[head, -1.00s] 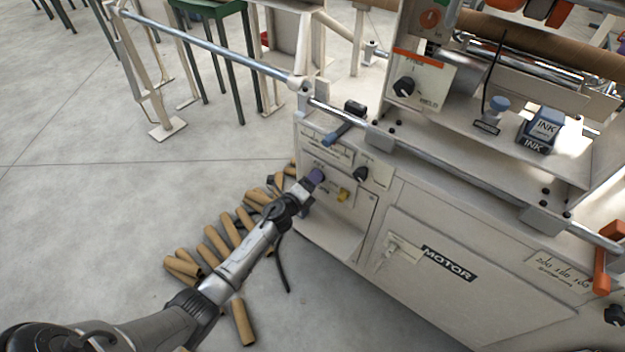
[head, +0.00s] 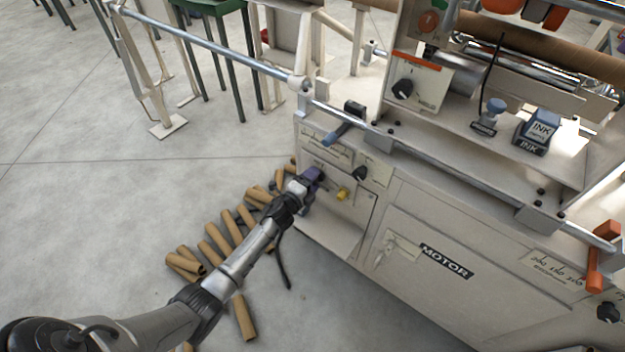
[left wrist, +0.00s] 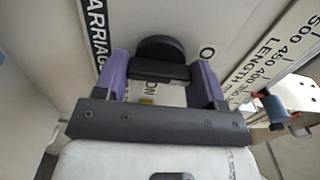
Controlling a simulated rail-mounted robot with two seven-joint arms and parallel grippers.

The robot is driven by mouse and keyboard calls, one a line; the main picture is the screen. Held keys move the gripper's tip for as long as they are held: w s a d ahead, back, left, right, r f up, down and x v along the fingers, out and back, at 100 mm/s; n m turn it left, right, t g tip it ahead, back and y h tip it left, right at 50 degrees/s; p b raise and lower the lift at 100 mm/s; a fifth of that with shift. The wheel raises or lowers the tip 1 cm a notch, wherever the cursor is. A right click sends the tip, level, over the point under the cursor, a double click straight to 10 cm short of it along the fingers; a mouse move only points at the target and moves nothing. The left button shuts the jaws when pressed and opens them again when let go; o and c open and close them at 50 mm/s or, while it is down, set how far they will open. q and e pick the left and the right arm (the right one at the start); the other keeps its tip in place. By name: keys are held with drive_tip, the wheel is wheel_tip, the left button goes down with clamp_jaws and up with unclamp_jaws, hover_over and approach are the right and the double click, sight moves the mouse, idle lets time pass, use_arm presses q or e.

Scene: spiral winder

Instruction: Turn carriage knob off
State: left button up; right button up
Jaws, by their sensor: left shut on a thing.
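The black carriage knob (left wrist: 160,57) sits on the machine's pale panel, beside a partly visible "CARRIAGE" label, in the left wrist view. "ON" shows below the knob, and an "O" from a partly hidden word shows to its right. My left gripper (left wrist: 162,78) has its purple fingers on both sides of the knob's grip bar and is shut on it. In the head view my left gripper (head: 313,177) is against the upper left of the front panel and hides the knob. My right gripper is not in view.
A black knob (head: 361,174) and a yellow knob (head: 342,194) are close to the right of my gripper. A blue-handled lever (head: 338,134) juts out above. Cardboard tubes (head: 222,237) lie on the floor under my arm.

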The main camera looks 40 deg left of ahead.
use_arm(q)
drive_tip(key=o, duration=0.9)
drive_tip(key=shift+s+d+p, duration=0.15)
drive_tip(key=shift+s+p, duration=1)
drive_tip(key=shift+s, duration=2.3)
drive_tip(key=shift+s+d+p, duration=0.1)
drive_tip(key=shift+s+p, duration=1)
drive_tip(key=shift+s, duration=2.35)
